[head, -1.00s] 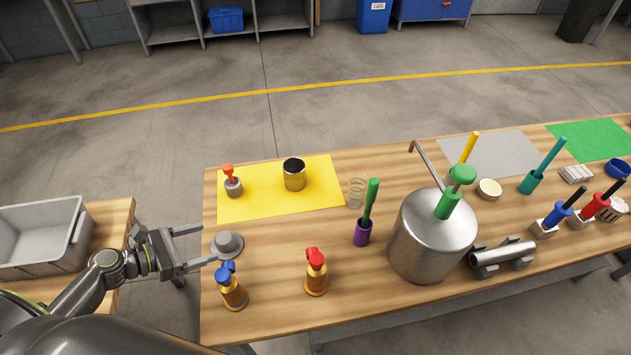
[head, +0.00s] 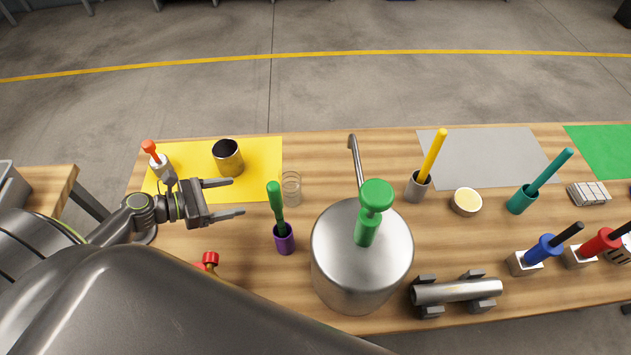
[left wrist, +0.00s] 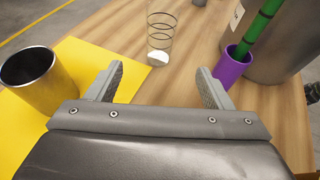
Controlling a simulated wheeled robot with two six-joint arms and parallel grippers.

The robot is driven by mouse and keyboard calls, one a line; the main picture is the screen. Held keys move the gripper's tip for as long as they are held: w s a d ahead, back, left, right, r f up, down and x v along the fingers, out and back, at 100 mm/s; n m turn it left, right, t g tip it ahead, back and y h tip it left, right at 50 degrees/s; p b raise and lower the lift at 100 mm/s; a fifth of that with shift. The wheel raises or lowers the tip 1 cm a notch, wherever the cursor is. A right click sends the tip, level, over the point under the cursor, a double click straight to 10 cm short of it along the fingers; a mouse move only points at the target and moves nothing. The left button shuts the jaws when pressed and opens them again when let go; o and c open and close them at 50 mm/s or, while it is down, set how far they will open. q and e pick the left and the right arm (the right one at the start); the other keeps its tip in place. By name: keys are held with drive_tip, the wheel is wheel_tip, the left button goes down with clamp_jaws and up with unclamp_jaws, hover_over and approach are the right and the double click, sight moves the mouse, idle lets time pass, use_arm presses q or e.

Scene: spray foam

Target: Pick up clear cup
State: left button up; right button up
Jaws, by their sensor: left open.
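The clear cup (head: 291,188) is see-through with thin dark rings and stands upright on the wooden table, just right of the yellow mat. It also shows in the left wrist view (left wrist: 160,38), ahead of the fingers, with something white at its bottom. My left gripper (head: 238,198) is open and empty, to the left of the cup with its fingers pointing toward it. In the left wrist view the cup lies beyond the gap between the fingertips (left wrist: 160,82), apart from them. My right gripper is not in view.
A purple holder (head: 284,240) with a green stick stands close in front of the cup. A gold can (head: 228,160) on the yellow mat (head: 262,158) stands behind my left gripper. A large steel pot (head: 350,280) with a green pump is to the right.

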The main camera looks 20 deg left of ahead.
sight(291, 185)
use_arm(q)
drive_tip(key=b+x, duration=0.2)
drive_tip(key=x, duration=0.9)
drive_tip(key=shift+w+d+f+b, duration=0.2)
drive_tip(key=shift+w+f+b, duration=0.05)
drive_tip(key=shift+b, duration=0.1)
drive_tip(key=b+x, duration=0.1)
drive_tip(key=x, duration=0.3)
drive_tip(key=shift+w+d+b, duration=0.3)
drive_tip(key=shift+b, duration=0.1)
drive_tip(key=shift+w+d, duration=0.2)
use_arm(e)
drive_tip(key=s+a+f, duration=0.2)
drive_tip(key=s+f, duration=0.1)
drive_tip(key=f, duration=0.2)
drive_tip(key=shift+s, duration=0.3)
use_arm(q)
drive_tip(key=shift+c, duration=0.4)
drive_tip(key=c, duration=1)
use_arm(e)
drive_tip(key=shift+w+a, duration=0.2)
